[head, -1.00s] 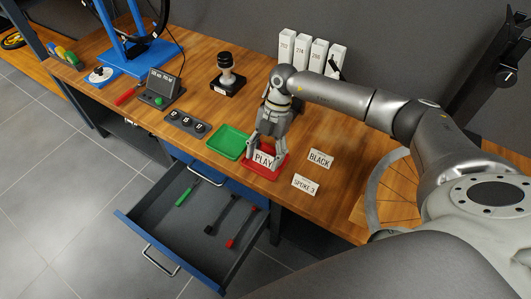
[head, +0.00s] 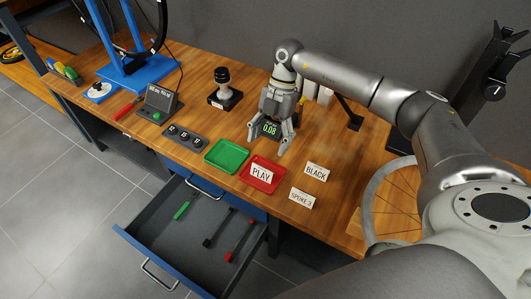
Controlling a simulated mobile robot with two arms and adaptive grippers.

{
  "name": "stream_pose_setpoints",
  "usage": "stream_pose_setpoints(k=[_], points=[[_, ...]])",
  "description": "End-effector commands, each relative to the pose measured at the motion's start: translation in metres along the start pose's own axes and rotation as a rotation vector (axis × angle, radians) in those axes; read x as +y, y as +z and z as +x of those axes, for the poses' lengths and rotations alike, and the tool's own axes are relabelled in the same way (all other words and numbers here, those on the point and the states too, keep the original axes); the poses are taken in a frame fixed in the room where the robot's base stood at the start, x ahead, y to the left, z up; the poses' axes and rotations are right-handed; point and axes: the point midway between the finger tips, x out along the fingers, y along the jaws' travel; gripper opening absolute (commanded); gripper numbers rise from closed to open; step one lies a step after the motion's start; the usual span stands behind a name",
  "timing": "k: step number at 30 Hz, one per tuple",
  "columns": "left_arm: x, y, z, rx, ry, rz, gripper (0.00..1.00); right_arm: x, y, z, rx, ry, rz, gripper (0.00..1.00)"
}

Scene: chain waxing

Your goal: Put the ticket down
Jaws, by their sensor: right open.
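The white ticket marked PLAY (head: 262,173) lies in the red tray (head: 249,184) near the front edge of the bench. My right gripper (head: 266,146) is open and empty. It hangs behind the red tray, apart from the ticket. A dark gauge with a green 0.08 reading (head: 269,129) shows between its fingers, partly hidden by them. Two more white cards, BLACK (head: 317,172) and SPOKE 3 (head: 301,198), stand on the bench right of the tray. My left gripper is out of view.
A green tray (head: 226,157) sits left of the red tray. An open drawer (head: 150,229) with several tools juts out below. A black-topped device (head: 223,90), a small display unit (head: 160,102) and a spoked wheel (head: 372,205) are also on the bench. White boxes at the back are partly hidden.

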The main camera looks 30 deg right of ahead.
Motion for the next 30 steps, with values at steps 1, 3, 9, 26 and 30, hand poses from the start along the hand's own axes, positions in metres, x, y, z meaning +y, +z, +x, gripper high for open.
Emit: stream_pose_setpoints(k=[1,3,9,26,30], points=[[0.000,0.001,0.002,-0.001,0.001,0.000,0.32,0.000,0.000,-0.008,-0.001,0.001,0.000,0.70],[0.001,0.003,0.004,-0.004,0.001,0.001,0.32,0.000,0.000,-0.016,0.000,0.001,0.000,0.70],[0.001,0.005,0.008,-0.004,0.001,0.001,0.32,0.000,0.000,-0.024,0.001,-0.001,0.000,0.70],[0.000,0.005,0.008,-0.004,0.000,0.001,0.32,0.001,-0.001,-0.023,0.003,0.001,-0.001,0.70],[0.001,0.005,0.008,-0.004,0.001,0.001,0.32,0.015,-0.018,-0.008,0.064,0.054,-0.049,0.70]])
